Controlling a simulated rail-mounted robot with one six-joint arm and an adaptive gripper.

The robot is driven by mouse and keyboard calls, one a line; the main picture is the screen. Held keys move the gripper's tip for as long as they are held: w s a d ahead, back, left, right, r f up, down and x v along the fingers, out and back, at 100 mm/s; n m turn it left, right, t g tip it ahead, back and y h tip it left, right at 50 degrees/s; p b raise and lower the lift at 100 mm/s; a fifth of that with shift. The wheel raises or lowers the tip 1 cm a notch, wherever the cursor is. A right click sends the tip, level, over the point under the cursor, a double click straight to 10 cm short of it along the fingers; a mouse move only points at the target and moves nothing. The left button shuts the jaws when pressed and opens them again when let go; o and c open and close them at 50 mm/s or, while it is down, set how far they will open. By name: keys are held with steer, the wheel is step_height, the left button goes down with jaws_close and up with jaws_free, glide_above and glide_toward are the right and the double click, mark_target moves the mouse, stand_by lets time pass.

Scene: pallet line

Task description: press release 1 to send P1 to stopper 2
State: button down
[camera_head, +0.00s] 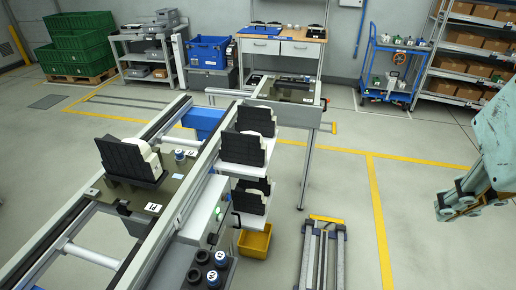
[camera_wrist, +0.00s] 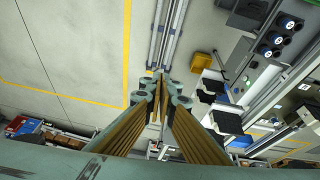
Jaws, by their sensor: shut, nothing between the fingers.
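A dark pallet (camera_head: 112,195) sits on the near part of the conveyor in the head view. It carries a black and white fixture (camera_head: 130,160) and a white label (camera_head: 153,208) that appears to read P1. A control panel (camera_head: 205,222) on the conveyor's side has small lit buttons. Which one is release 1 cannot be told. My gripper (camera_head: 452,207) hangs at the right edge of the head view, well apart from the conveyor. In the wrist view its fingers (camera_wrist: 160,88) are together and empty above the floor.
Black trays (camera_head: 242,148) stand along the conveyor's right side. A dark block with round blue-ringed pieces (camera_head: 211,272) is at the front. A yellow bin (camera_head: 255,240) and a low rail (camera_head: 322,250) lie right of it.

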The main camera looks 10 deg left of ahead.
mark_target(229, 198)
steer(key=w+a+f+n+t+y+b, duration=0.15)
steer(key=w+a+f, duration=0.25)
steer(key=w+f, duration=0.5)
steer(key=w+a+f+n, duration=0.3)
steer(key=w+a+f, duration=0.1)
steer(key=w, duration=1)
steer(key=w+a+f+n+t+y+b, duration=0.15)
steer(key=w+a+f, duration=0.25)
steer(key=w+f, duration=0.5)
steer(key=w+a+f+n+y, duration=0.25)
steer(key=w+a+f, duration=0.45)
steer(key=a+f, duration=0.55)
steer(key=s+a+f+n+y, duration=0.1)
steer(key=s+a+f+y, duration=0.1)
steer(key=a+f, duration=0.4)
steer(key=s+a+f+n+g+y+b, duration=0.1)
steer(key=s+a+f+y, duration=0.1)
steer(key=a+f, duration=0.4)
steer(key=shift+s+a+f+g+b, duration=0.15)
steer(key=shift+a+f+g+b, duration=0.2)
steer(key=shift+f, duration=2.1)
steer(key=shift+a+n, duration=0.2)
steer(key=shift+n, duration=0.05)
steer(key=a, duration=0.8)
steer(key=shift+a+p, duration=0.15)
steer(key=shift+p, duration=0.25)
